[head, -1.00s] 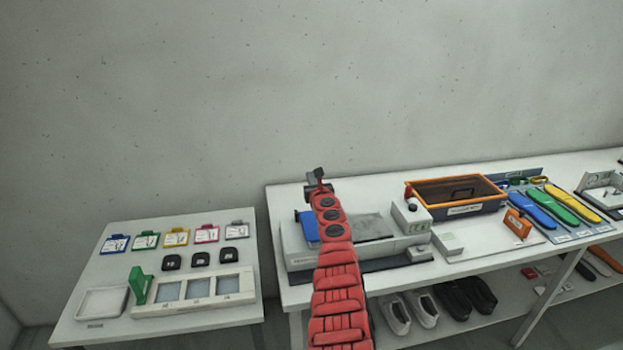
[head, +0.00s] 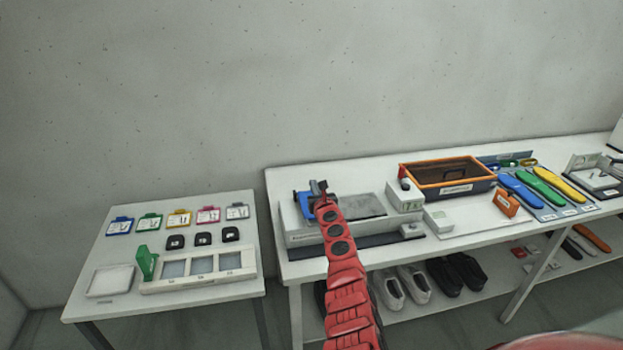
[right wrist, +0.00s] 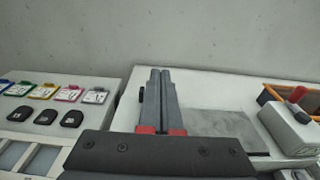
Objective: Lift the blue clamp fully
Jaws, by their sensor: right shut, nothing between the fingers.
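The blue clamp (head: 304,206) shows in the head view at the left end of a light grey machine (head: 299,237) on the long table. My right arm and gripper partly cover it, so its exact tilt is hard to tell. My right gripper (head: 318,187) is at the clamp's upper right side in that view; I cannot tell whether they touch. In the right wrist view the two grey fingers (right wrist: 161,76) are together and empty, and a small dark knob (right wrist: 141,93) shows just left of them. The clamp's blue does not show there. My left gripper is not in view.
On the long table, a white box (head: 405,197), an orange-rimmed bin (head: 448,187) and coloured insoles (head: 545,184) stand right of the machine. A lower side table (head: 200,300) at left holds cards and a white frame. A plain wall rises behind.

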